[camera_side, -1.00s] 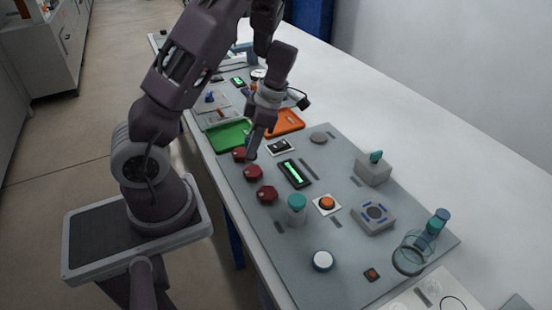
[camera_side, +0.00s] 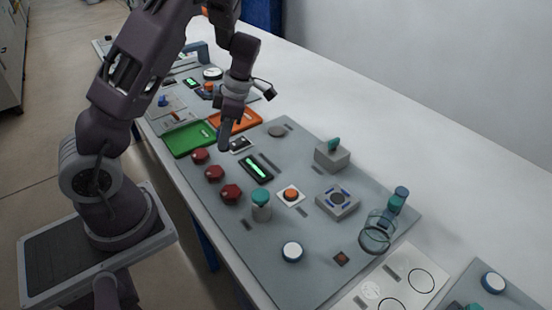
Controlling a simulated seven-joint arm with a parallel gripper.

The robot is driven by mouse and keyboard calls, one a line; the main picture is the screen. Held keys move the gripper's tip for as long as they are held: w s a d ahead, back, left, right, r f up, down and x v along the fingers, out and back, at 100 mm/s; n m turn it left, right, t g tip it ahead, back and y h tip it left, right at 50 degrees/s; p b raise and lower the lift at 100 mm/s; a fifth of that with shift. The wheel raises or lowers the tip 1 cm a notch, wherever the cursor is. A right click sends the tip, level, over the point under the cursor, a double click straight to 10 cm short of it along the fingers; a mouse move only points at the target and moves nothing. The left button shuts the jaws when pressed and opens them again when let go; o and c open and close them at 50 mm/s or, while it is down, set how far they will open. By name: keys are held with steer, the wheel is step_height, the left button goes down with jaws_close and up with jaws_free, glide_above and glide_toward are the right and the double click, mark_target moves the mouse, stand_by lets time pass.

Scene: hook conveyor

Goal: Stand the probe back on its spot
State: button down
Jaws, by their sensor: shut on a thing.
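My gripper (camera_side: 231,108) is above the far part of the grey panel (camera_side: 300,262), pointing down. It is shut on the probe (camera_side: 224,134), a slim dark blue-grey stick hanging below the fingers, close to upright. The probe's lower end is just left of a small black-and-white plate (camera_side: 241,144) and beyond the red knobs. I cannot tell whether that end touches the panel. The probe's spot is not clearly identifiable in this view.
A green tray (camera_side: 188,139) and an orange tray (camera_side: 246,119) lie close beside the probe.

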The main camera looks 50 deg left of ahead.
steer(key=w+d+r+m+t+y, duration=0.1)
steer(key=w+d+m, duration=0.25)
steer(key=w, duration=0.55)
steer(key=w+d+r+m+t+y, duration=0.15)
steer(key=w+m, duration=0.25)
steer(key=w, duration=0.6)
steer(key=shift+g+h, duration=0.35)
steer(key=shift+g, duration=0.1)
steer(key=f, duration=1)
steer(key=shift+d, duration=0.4)
steer(key=c, duration=1.1)
jaws_free()
steer(key=shift+c, duration=0.2)
